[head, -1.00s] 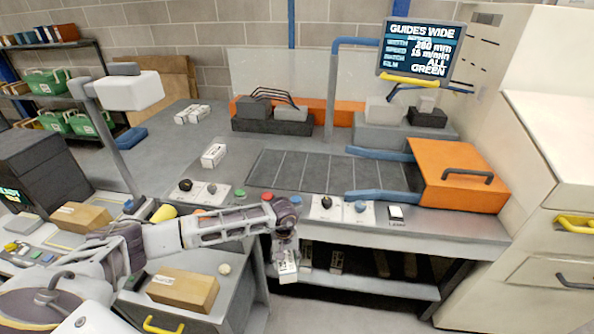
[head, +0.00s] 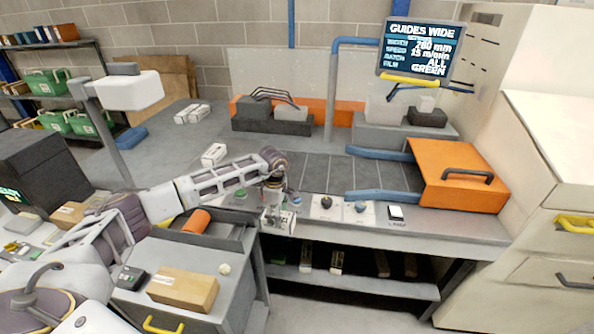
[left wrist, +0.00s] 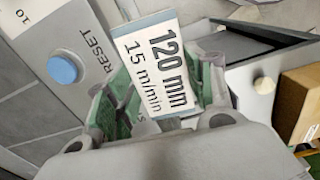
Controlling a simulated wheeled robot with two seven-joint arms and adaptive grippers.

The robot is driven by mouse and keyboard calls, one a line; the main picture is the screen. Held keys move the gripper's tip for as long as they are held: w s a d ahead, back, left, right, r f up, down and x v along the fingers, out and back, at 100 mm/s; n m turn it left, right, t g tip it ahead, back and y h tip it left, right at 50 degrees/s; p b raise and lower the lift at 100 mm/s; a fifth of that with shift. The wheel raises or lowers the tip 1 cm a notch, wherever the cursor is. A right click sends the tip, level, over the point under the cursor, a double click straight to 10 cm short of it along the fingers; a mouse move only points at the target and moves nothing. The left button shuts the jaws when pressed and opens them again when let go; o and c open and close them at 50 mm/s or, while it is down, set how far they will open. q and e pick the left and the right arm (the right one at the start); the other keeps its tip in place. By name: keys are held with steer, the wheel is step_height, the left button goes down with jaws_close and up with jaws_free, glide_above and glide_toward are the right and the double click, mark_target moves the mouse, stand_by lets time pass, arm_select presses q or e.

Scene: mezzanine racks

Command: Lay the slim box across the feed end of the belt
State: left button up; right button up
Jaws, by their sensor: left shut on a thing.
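My left gripper (head: 276,200) is shut on a slim white box (head: 279,221) and holds it in front of the bench's front edge, near the buttons. In the left wrist view the box (left wrist: 157,70) sits between the green finger pads of the gripper (left wrist: 155,100), with "120 mm" and "15 m/min" on its face. The dark belt (head: 345,172) lies beyond it on the bench, with its left end partly behind my left arm. The orange hood (head: 455,178) and blue guide rails (head: 383,197) are at its right end. My right gripper is not in view.
A white carton (head: 213,154) stands left of the belt. Knobs and buttons line the bench front, including a blue RESET button (left wrist: 63,68). Several slim pieces stand on the lower shelf (head: 350,283). A screen (head: 421,48) reads "GUIDES WIDE". The visible belt surface is clear.

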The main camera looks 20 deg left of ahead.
arm_select(q)
steer(key=w+a+r+n, duration=0.3)
steer(key=a+r+n, duration=0.1)
steer(key=r+n, duration=0.5)
steer(key=w+a+r+n, duration=0.2)
steer(key=a+r+n, duration=0.1)
steer(key=r+n, duration=0.6)
steer(key=shift+w+a+r+n, duration=0.35)
steer(key=shift+w+r+n, duration=0.05)
steer(key=shift+r, duration=0.85)
